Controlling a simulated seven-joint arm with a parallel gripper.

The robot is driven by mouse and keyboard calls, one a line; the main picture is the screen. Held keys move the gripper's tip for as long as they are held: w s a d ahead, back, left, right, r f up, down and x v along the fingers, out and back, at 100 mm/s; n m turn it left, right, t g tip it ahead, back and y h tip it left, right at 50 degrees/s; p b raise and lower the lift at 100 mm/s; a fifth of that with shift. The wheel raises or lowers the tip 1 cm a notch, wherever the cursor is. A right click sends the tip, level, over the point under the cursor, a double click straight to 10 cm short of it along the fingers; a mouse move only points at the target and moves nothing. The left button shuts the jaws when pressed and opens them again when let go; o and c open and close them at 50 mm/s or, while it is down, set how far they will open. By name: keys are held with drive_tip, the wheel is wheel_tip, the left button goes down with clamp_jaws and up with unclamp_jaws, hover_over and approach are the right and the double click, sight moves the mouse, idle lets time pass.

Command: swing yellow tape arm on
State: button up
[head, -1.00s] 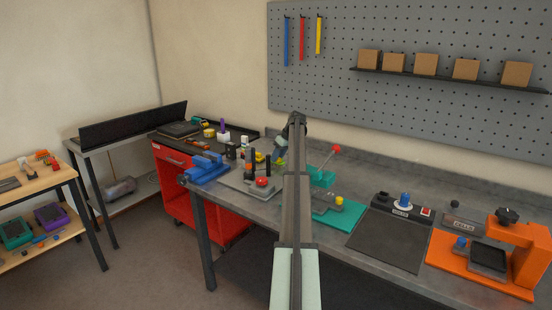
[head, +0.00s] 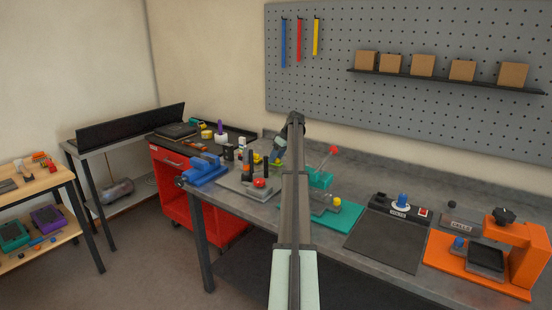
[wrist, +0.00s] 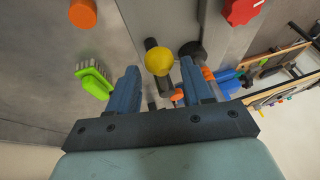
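The yellow ball knob (wrist: 158,61) sits on a dark rod in the wrist view. It appears between the tips of my gripper (wrist: 160,72). The two blue fingers are apart, one on each side of it, and I see no contact. In the head view, the grey fixture plate (head: 232,184) carries black posts and a red knob (head: 260,183), which also shows in the wrist view (wrist: 240,10). A small yellow spot (head: 258,158) shows behind the posts. My gripper (head: 277,158) is beside the fixture, partly hidden by my arm.
A green brush (wrist: 95,80) and an orange cylinder (wrist: 83,13) lie left of my fingers in the wrist view. A blue vise (head: 205,168) stands left of the fixture. A teal clamp fixture (head: 335,215) stands to the right, close to my arm.

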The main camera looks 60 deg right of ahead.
drive_tip(key=shift+o, duration=0.3)
drive_tip(key=v, duration=1.3)
drive_tip(key=shift+s+r, duration=0.25)
drive_tip(key=shift+r, duration=0.1)
drive_tip(key=shift+f, duration=0.1)
